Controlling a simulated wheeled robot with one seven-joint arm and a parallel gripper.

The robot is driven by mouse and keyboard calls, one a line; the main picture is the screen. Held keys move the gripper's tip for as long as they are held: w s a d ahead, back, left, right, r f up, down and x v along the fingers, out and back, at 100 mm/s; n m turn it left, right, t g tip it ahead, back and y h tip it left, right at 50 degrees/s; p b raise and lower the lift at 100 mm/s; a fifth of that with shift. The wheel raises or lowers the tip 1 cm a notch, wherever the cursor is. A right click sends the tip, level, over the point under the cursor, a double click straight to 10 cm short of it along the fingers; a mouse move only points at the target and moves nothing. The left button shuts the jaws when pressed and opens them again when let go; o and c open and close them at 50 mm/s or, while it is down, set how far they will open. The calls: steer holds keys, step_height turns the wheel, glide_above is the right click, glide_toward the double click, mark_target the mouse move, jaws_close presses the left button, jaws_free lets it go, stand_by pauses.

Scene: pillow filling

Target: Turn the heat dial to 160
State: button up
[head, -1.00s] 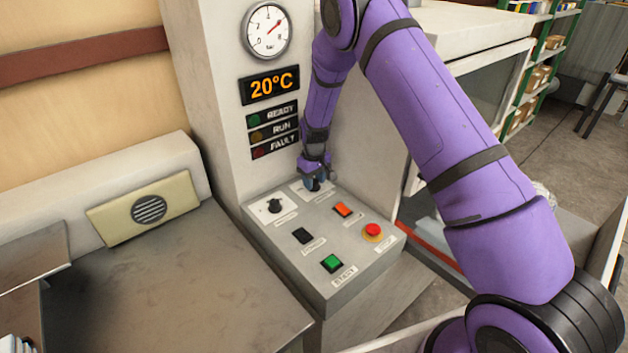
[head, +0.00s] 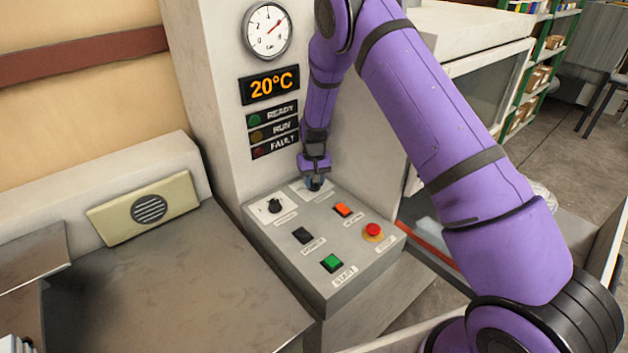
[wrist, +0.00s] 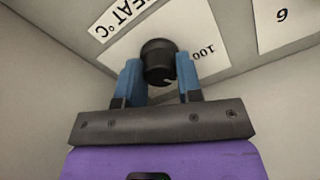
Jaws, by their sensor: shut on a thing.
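The heat dial is a round black knob (wrist: 158,62) on a white plate marked "HEAT °C" (wrist: 118,40) in the wrist view. The number 100 shows beside it; 160 does not show. My gripper (wrist: 160,80) has its two blue fingers on either side of the knob, shut on it. In the head view my gripper (head: 315,184) points down at the back of the control panel (head: 275,240) and mostly covers the dial. The display (head: 272,86) reads 20°C.
A second black knob (head: 273,205) is close by on the left. An orange switch (head: 343,209), a black switch (head: 302,235), a green start button (head: 332,262) and a red stop button (head: 374,231) are in front. The machine's upright wall (head: 225,150) stands close behind.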

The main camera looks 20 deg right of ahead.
steer(key=m, duration=0.4)
steer(key=shift+m, duration=0.4)
steer(key=m, duration=0.9)
steer(key=shift+m, duration=1.8)
steer(key=o, duration=0.9)
steer(key=shift+o, duration=0.2)
steer(key=shift+r, duration=0.1)
